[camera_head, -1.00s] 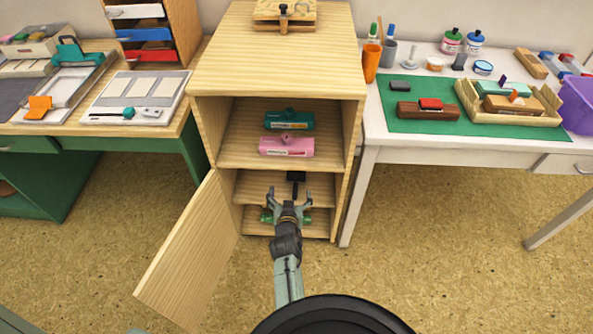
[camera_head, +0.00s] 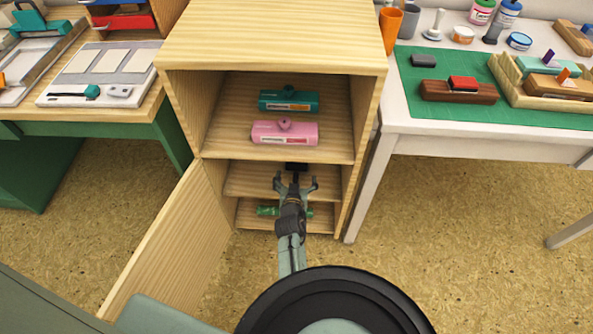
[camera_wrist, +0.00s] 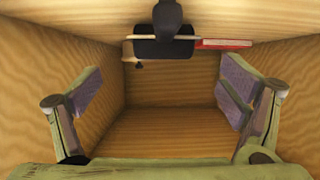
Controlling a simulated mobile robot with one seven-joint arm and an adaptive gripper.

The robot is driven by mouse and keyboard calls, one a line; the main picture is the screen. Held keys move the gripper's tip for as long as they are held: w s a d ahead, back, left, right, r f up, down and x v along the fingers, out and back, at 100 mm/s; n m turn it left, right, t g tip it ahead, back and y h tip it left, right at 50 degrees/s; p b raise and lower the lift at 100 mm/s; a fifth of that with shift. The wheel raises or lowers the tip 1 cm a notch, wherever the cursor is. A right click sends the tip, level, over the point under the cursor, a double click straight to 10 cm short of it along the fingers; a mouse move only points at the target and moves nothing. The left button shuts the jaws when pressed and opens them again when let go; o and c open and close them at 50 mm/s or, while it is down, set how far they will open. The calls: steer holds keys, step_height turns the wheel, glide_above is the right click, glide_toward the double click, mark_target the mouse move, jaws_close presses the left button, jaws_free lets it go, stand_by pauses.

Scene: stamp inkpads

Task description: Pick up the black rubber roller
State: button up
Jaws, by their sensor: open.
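The black rubber roller (camera_head: 297,166) lies on the middle shelf of the open wooden cabinet, just beyond my gripper (camera_head: 295,181), which hides part of it. In the wrist view, the dark roller (camera_wrist: 150,48) shows at the top centre, with its black handle pointing toward the top edge. My gripper (camera_wrist: 165,98) is open there, its fingers spread wide at left and right. Nothing is between the fingers, and the roller appears above the gap, apart from both.
A teal box (camera_head: 289,100) and a pink box (camera_head: 284,133) stand on the upper shelf. A green item (camera_head: 268,211) is on the shelf below. The cabinet door (camera_head: 172,243) hangs open at left. A red thin thing (camera_wrist: 224,43) shows beside the roller.

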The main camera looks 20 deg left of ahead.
mark_target(296, 165)
steer(key=x, duration=0.3)
steer(key=shift+w+f, duration=0.1)
steer(key=shift+w, duration=0.2)
steer(key=shift+a+b+x, duration=0.15)
steer(key=shift+b+x, duration=0.25)
steer(key=shift+x, duration=1)
steer(key=shift+a+b+x, duration=0.15)
steer(key=shift+b+x, duration=0.2)
steer(key=shift+x, duration=1.05)
steer(key=c, duration=1.3)
